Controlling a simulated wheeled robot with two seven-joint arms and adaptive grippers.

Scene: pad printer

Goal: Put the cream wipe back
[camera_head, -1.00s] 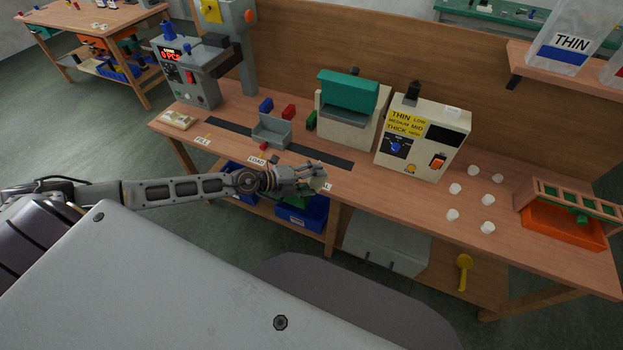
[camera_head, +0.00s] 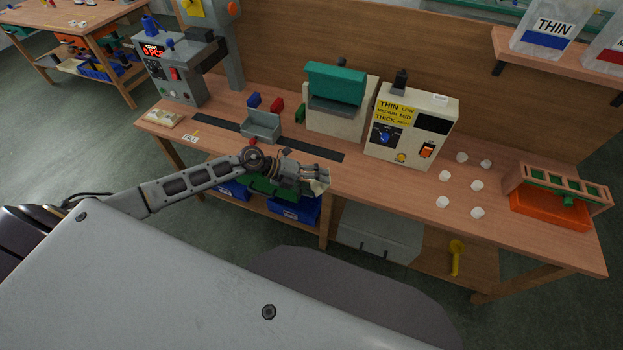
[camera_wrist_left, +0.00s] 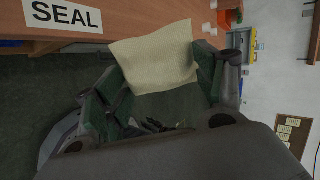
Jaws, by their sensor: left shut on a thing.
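The cream wipe (camera_wrist_left: 155,57) is a pale, textured cloth held between the fingers of my left gripper (camera_wrist_left: 158,90) in the left wrist view. In the head view the wipe (camera_head: 318,187) shows as a small pale patch at the tips of my left gripper (camera_head: 322,178). The gripper is shut on it, at the front edge of the bench. A white SEAL label (camera_wrist_left: 65,15) lies on the bench beside the wipe in the wrist view. Another cream, folded-looking item (camera_head: 163,118) lies at the bench's left end. My right gripper is not in view.
The bench (camera_head: 360,185) carries a grey machine (camera_head: 175,70), a grey tray (camera_head: 261,125), a teal-topped press (camera_head: 337,100) and a control box (camera_head: 412,125). Several white caps (camera_head: 445,176) and an orange bin (camera_head: 550,208) stand on the right. Blue bins (camera_head: 294,209) sit below.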

